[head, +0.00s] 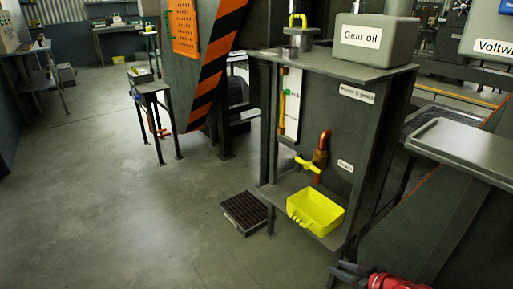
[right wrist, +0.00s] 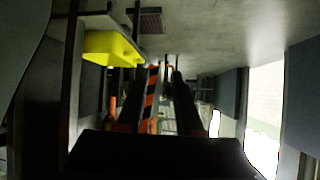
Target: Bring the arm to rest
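My right gripper (head: 346,272) shows at the bottom edge of the head view as dark fingers in front of a red wrist part. It is low, in front of the grey workstation (head: 330,72) and just right of its yellow bin. In the right wrist view its two dark fingers (right wrist: 163,80) stand apart with nothing between them. The yellow bin (head: 315,211) sits on the workstation's low shelf, apart from the gripper; it also shows at upper left in the right wrist view (right wrist: 112,48). My left gripper is not in view.
A Gear oil box (head: 375,40) stands on the workstation top. An orange pipe with a yellow-handled valve (head: 308,166) is on its front. A dark floor grate (head: 245,213) lies beside it. A small stand (head: 150,90) is farther back. The floor at left is clear.

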